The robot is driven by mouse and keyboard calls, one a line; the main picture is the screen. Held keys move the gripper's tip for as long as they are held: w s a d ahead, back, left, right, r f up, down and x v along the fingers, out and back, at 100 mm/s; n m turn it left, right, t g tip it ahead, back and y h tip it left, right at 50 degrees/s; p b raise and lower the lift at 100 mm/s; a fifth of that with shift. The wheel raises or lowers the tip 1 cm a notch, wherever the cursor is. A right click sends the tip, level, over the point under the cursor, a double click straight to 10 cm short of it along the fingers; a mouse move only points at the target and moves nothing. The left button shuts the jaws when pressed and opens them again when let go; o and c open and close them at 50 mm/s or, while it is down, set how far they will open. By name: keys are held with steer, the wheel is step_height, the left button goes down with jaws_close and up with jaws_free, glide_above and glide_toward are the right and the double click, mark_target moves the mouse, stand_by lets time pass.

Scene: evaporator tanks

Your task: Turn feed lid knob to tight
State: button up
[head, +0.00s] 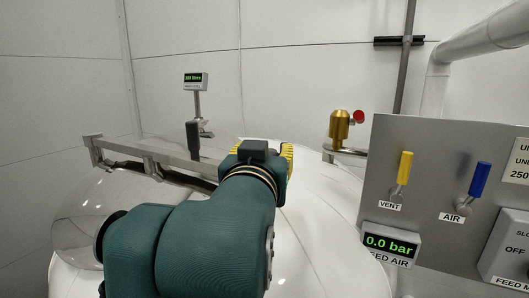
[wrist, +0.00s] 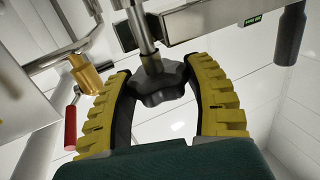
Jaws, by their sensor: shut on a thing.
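The feed lid knob is a dark grey lobed knob (wrist: 160,83) on a metal stem, seen in the wrist view. My gripper (wrist: 163,88) has its two yellow ribbed fingers on either side of the knob and is shut on it. In the head view my green arm reaches over the white tank, and only the yellow edge of my gripper (head: 288,152) shows past my wrist. The knob is hidden there behind my arm. A metal lid bar (head: 150,154) runs to the left, with a dark upright handle (head: 193,139) on it.
A grey panel at the right carries a yellow vent lever (head: 404,168), a blue air lever (head: 480,180) and a display reading 0.0 bar (head: 390,243). A brass valve (head: 339,130) with a red handle stands behind. A small display (head: 195,81) stands at the back.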

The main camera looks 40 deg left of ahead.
steer(key=shift+d+r, duration=0.1)
stand_by(0.4)
steer(key=o, duration=1.2)
steer(key=shift+s, duration=0.1)
steer(key=v, duration=1.2)
